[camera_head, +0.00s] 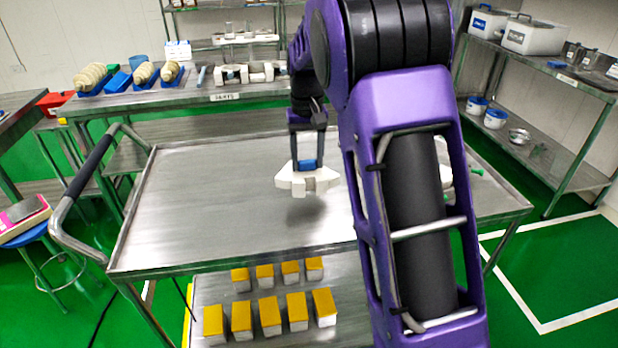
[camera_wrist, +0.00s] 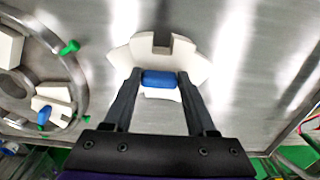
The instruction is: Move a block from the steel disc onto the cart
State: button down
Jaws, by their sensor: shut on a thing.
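My gripper (camera_head: 308,160) is shut on a white angular block (camera_head: 308,181) by its blue part, over the middle of the steel cart top (camera_head: 215,200). A shadow lies below the block, which seems a little above the surface. In the wrist view the fingers (camera_wrist: 158,80) sit at both sides of the blue part, and the white block (camera_wrist: 190,65) spreads beyond them. The round steel disc (camera_wrist: 82,85) is at the left there, with other white blocks (camera_wrist: 52,92) and green knobs (camera_wrist: 70,47). In the head view my arm hides most of the disc.
Several yellow-topped boxes (camera_head: 269,314) stand on the cart's lower shelf. A bench (camera_head: 190,97) with cone-shaped parts and white pieces is behind. A rack (camera_head: 560,75) with bins stands at the right. The cart top's left half is clear; its handle (camera_head: 75,185) is at the left.

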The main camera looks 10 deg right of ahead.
aim_at(307, 171)
notch_tip(307, 171, down, 5)
jog(key=shift+f+b, duration=0.15)
jog(key=shift+b, duration=0.3)
jog(key=shift+c, duration=1)
grip_release()
jog(key=shift+f, duration=0.1)
notch_tip(307, 171, up, 12)
jog(key=shift+r+p, duration=0.15)
jog(key=shift+p, duration=1)
